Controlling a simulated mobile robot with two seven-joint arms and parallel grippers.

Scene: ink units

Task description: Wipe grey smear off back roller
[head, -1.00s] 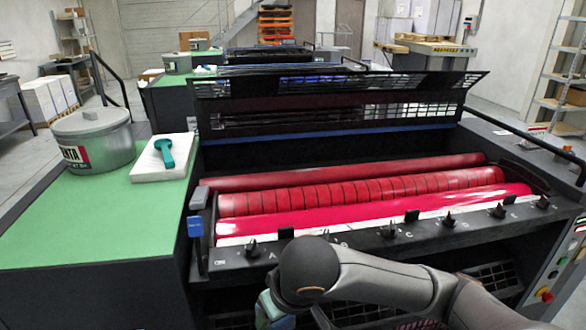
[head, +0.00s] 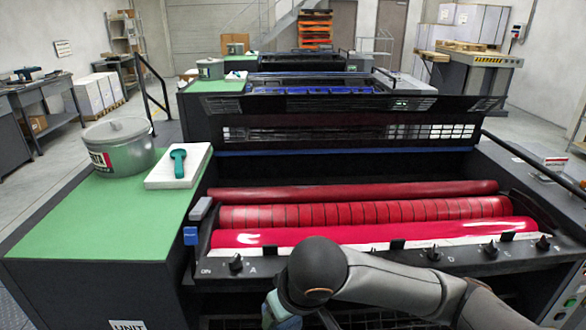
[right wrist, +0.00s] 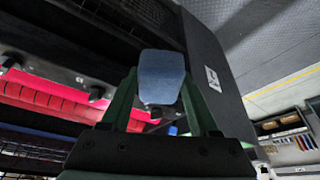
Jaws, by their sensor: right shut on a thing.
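The back roller (head: 345,192) is the dull dark red one, farthest back of the three in the open press. I cannot make out a clear grey smear on it. In front of it lie a banded red roller (head: 365,212) and a glossy pink-red roller (head: 370,232). My right gripper (right wrist: 161,82), with green fingers, is shut on a blue-grey pad (right wrist: 162,75) in the right wrist view. The pad is apart from the rollers, which show at the left there. In the head view my right arm hides most of that gripper. My left gripper is not in view.
A knobbed front rail (head: 460,256) and a raised dark guard (head: 350,132) bound the rollers. On the green top (head: 90,215) at left stand a metal can (head: 130,150) and a white pad (head: 190,168) with a teal tool (head: 178,163). A dark handrail (head: 520,158) runs at right.

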